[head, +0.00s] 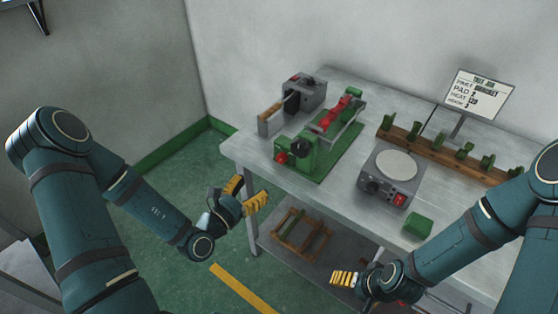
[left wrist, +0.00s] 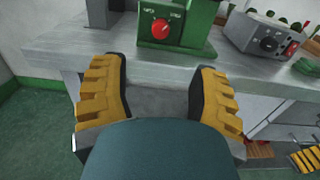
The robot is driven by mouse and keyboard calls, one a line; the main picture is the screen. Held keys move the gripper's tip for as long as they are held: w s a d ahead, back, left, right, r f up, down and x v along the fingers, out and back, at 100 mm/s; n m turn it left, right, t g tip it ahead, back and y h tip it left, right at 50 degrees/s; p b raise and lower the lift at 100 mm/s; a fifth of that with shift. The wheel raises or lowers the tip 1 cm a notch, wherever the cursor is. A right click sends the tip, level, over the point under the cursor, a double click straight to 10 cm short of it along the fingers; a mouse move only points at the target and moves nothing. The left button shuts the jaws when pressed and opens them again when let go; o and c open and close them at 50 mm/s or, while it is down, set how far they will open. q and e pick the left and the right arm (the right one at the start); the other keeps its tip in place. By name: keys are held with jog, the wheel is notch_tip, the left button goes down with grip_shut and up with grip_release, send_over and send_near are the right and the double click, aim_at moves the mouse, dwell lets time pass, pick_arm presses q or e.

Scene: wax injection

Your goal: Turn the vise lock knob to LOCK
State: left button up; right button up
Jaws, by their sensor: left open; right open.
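The red lock knob (head: 281,158) sits on the front face of the green vise (head: 306,152) on the table. In the left wrist view the knob (left wrist: 161,29) shows at the top middle, on a green block with small white labels that are too small to read. Which way the knob points I cannot tell. My left gripper (head: 245,193) is open and empty, off the table's front left corner, below and apart from the knob. In the left wrist view its yellow fingers (left wrist: 158,88) are spread wide below the knob. My right gripper (head: 362,284) is low at the table's front, apart from the vise.
The vise's green base lies on the grey table (head: 330,188). A grey box machine (head: 304,88) stands behind left, a round-plate heater (head: 395,165) to the right. A wooden rack (head: 440,152) with green pieces and a sign (head: 478,97) are behind. A wooden frame (head: 300,234) lies on the lower shelf.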

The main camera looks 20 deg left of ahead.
aim_at(280, 161)
pick_arm(q)
jog(key=b+x, duration=0.1)
jog(key=x, duration=1.1)
jog(key=shift+w+d+b, duration=0.1)
jog(key=shift+w+b, duration=0.1)
jog(key=shift+b, duration=0.2)
grip_shut()
